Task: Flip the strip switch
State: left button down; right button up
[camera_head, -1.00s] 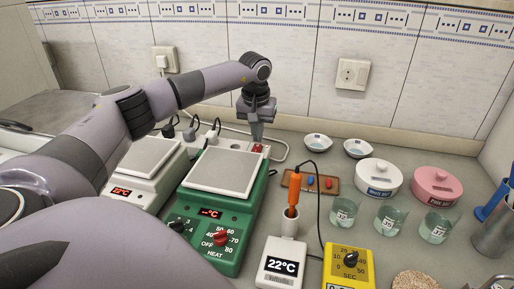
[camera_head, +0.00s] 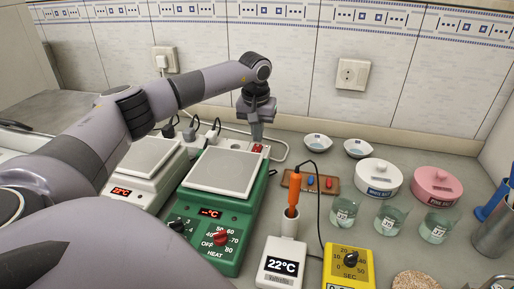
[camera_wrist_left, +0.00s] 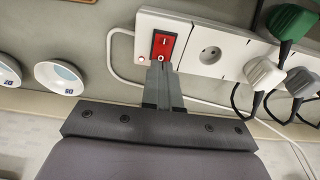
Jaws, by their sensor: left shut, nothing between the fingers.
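The power strip (camera_wrist_left: 233,39) is white, with a red rocker switch (camera_wrist_left: 163,44) at one end and plugs in its sockets. In the head view the strip lies behind the green hotplate, and its red switch (camera_head: 258,149) shows just below my left gripper (camera_head: 256,138). In the left wrist view my left gripper (camera_wrist_left: 160,66) is shut and empty. Its closed fingertips are at the near edge of the switch. They look very close to it or touching; I cannot tell which. My right gripper is not in view.
The green hotplate (camera_head: 241,228) and a white hotplate (camera_head: 118,203) stand in front of the strip. Plugs (camera_wrist_left: 264,74) and cables crowd the strip's other sockets. A wooden tray (camera_head: 322,190), dishes and beakers stand to the right.

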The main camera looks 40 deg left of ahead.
aim_at(257, 146)
pick_arm(q)
jog(key=shift+f+b, duration=0.4)
jog(key=shift+f, duration=0.6)
dwell(0.4)
jog(key=shift+r+p, duration=0.9)
jog(key=shift+p, duration=0.05)
notch_tip(257, 146, up, 5)
jog(key=p, duration=0.4)
jog(key=shift+r+p, duration=0.2)
jog(key=shift+p, duration=0.15)
jog(key=shift+f, duration=0.1)
